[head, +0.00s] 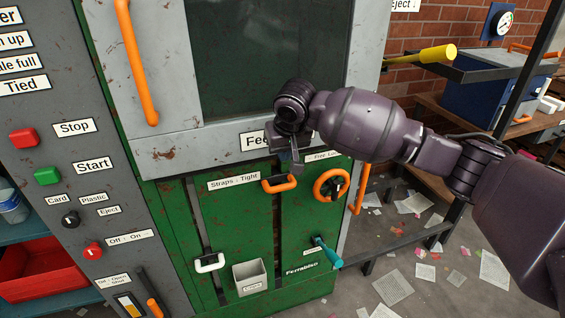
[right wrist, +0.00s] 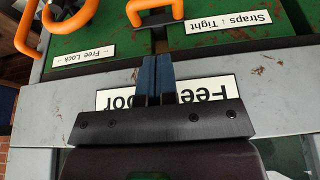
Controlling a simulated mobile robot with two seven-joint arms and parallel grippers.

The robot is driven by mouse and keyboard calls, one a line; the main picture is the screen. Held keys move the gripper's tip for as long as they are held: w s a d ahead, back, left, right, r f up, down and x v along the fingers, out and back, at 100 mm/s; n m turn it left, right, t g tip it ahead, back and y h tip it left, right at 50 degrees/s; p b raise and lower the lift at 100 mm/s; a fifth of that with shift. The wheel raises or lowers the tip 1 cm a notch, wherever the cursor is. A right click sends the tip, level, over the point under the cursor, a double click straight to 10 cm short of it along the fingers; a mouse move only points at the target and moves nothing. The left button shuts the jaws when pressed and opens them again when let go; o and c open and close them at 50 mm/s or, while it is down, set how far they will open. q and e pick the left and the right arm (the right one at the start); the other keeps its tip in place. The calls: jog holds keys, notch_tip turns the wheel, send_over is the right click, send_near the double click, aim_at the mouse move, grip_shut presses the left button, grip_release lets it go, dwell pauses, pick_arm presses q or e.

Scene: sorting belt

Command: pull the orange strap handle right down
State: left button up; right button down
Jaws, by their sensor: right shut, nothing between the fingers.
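The orange strap handle (head: 279,184) sits near the top of a dark vertical slot in the green machine front, right of the "Straps: Tight" label (head: 234,181). In the right wrist view the handle (right wrist: 155,12) shows at the top edge, partly cut off. My right gripper (head: 297,168) is shut and empty, in front of the lower edge of the grey feed door. Its fingertips are just above and right of the handle in the head view, apart from it in the wrist view. In the wrist view the blue fingers (right wrist: 155,62) lie together. My left gripper is not in view.
An orange handwheel (head: 331,187) is close to the right of the handle. A white strap handle (head: 210,262) hangs low in the left slot. A small grey bin (head: 250,277) and a teal lever (head: 327,252) are below. The grey feed door (head: 205,148) is above.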

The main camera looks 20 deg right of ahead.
aim_at(278, 186)
jog(key=x, duration=0.4)
jog(key=b+x, duration=0.1)
jog(key=x, duration=0.3)
jog(key=b+x, duration=0.1)
jog(key=x, duration=0.3)
jog(key=shift+s+f, duration=0.3)
jog(key=shift+f, duration=0.05)
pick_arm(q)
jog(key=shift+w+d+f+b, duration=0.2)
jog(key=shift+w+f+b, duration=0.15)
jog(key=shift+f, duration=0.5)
pick_arm(e)
jog(key=shift+f, duration=0.1)
jog(key=shift+f, duration=0.1)
